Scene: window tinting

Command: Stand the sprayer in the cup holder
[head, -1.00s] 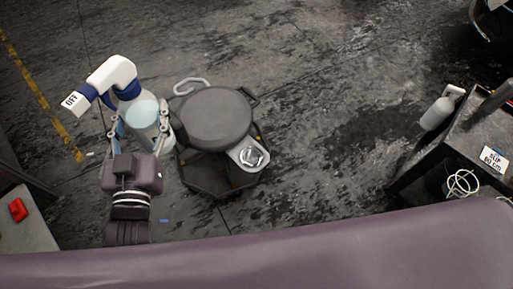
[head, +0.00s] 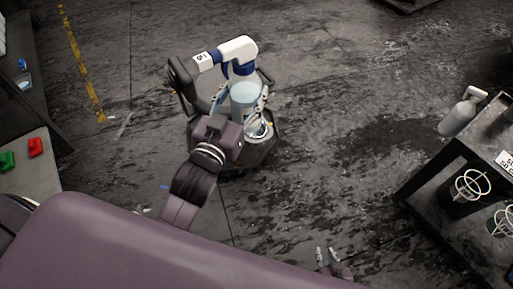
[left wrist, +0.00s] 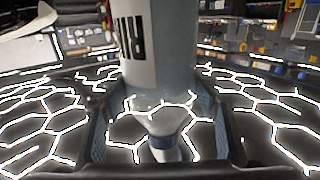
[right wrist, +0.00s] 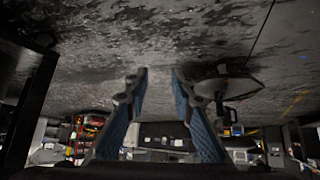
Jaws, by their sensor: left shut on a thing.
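The sprayer has a white and blue trigger head (head: 238,52) and a pale blue see-through bottle (head: 244,93). My left gripper (head: 239,102) is shut on the bottle. In the left wrist view the bottle (left wrist: 165,50) fills the middle between the fingers. The cup holder (head: 262,130), a pale ring on the side of the dark stool, shows just below and right of the bottle. It is partly hidden by the gripper, and I cannot tell the height of the bottle above it. My right gripper (head: 328,256) is open and empty, low in the head view; its fingers are apart in the right wrist view (right wrist: 158,90).
The stool (head: 205,88) stands on a stained dark floor. A cart (head: 437,190) at the right carries a white spray bottle (head: 462,112) and black containers (head: 462,200). A grey bench (head: 35,175) at the left holds red and green items. The floor between is clear.

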